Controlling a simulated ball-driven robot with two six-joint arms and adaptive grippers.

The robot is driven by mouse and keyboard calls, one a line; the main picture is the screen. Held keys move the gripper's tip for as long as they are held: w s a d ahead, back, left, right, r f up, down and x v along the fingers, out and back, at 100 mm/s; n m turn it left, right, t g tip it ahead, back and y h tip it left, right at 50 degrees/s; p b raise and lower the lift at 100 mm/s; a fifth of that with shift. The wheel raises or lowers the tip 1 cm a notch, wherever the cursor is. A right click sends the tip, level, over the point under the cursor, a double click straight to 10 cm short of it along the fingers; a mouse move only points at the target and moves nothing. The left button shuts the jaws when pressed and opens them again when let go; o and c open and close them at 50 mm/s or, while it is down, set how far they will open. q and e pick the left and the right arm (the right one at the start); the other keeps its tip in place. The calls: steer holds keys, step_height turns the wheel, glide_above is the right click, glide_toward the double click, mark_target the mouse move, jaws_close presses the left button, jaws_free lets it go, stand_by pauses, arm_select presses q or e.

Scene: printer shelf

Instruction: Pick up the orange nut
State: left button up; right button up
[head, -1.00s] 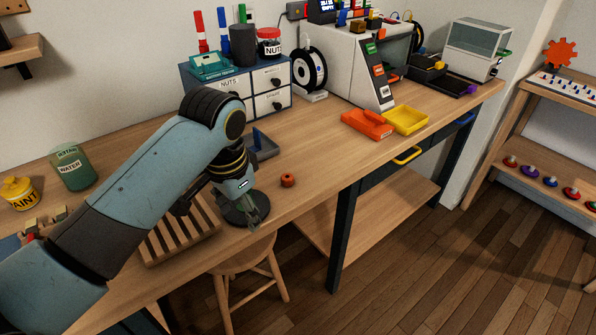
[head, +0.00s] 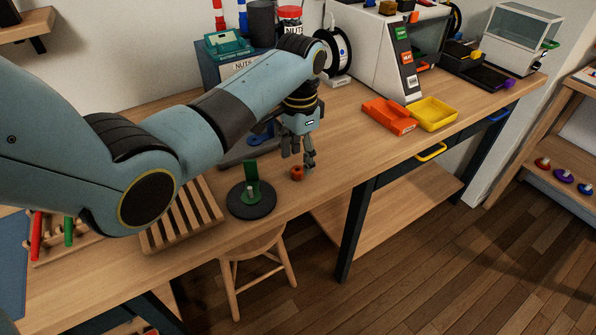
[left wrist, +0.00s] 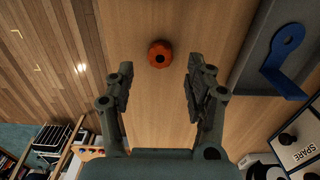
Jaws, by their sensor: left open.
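The orange nut (head: 297,173) lies on the wooden workbench in the head view, near its front edge. In the left wrist view the nut (left wrist: 160,54) sits on the bare wood, ahead of the fingertips and roughly centred between them. My left gripper (head: 302,160) points down just above and behind the nut. In the left wrist view its two fingers (left wrist: 158,82) are apart with nothing between them. My right gripper is in neither view.
A round dark base with a green upright (head: 252,201) stands left of the nut, beside a slatted wooden rack (head: 181,216). A grey tray with a blue part (left wrist: 285,60) lies close by. Orange (head: 388,115) and yellow (head: 433,114) trays sit further right.

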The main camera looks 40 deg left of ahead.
mark_target(299, 167)
arm_select(q)
step_height(299, 167, down, 4)
steer(key=shift+r, duration=0.25)
steer(key=shift+c, duration=0.4)
steer(key=c, duration=0.8)
steer(key=shift+r, duration=0.1)
steer(key=shift+c, duration=0.2)
